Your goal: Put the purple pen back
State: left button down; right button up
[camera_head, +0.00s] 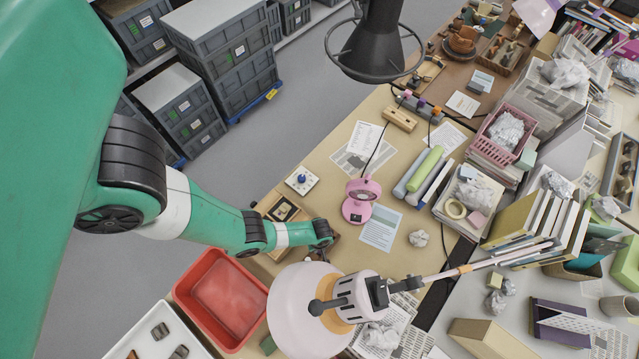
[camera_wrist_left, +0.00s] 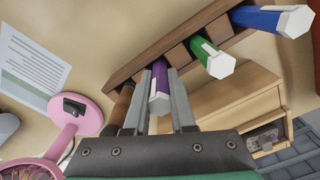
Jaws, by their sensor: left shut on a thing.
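In the left wrist view a purple pen (camera_wrist_left: 160,91) is between the two fingers of my left gripper (camera_wrist_left: 162,98), which is shut on it. Its white-capped end points toward the camera. The pen's far end meets a dark brown wooden rack (camera_wrist_left: 141,68); I cannot tell how deep it sits in it. A green pen (camera_wrist_left: 212,60) and a blue pen (camera_wrist_left: 275,20) stand in the rack to its right. A brown pen-like thing (camera_wrist_left: 121,106) is just left of the fingers. In the head view my left gripper (camera_head: 322,238) is low over the table, its fingers mostly hidden.
A wooden box (camera_head: 272,203) is close on the left. A red tray (camera_head: 222,300) and a large lamp shade (camera_head: 300,315) are nearer.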

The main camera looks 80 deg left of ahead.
pick_arm(q)
jog(key=shift+f, duration=0.4)
jog(key=c, duration=1.2)
grip_release()
jog(key=shift+b, duration=0.3)
jog(key=o, duration=0.4)
jog(key=shift+o, duration=0.2)
